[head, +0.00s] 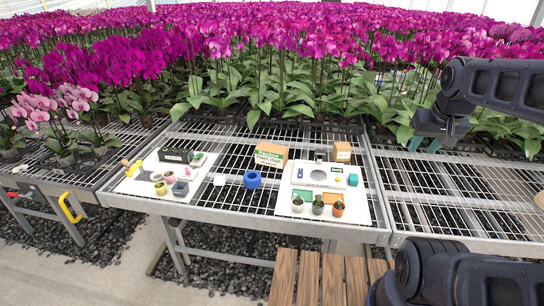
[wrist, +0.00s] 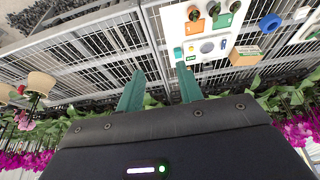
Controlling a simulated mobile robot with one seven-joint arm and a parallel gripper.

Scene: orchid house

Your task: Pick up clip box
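Two cardboard boxes stand at the back of the mesh bench in the head view, and I cannot tell for sure which is the clip box. The larger box (head: 270,155) has a green and white label, too small to read surely. It also shows in the wrist view (wrist: 245,57). The smaller box (head: 342,151) stands to its right with a pale mark on its front. My gripper (head: 437,140) is above the bench's right part, well right of both boxes. In the wrist view its teal fingers (wrist: 160,70) are spread with nothing between them.
A white board (head: 315,200) holds a scale-like device (head: 320,174) and small pots (head: 338,208). A blue ring (head: 252,180) lies on the mesh. Another white board (head: 150,187) holds a black box (head: 175,156) and small pots. Orchids crowd behind. The right mesh (head: 430,200) is clear.

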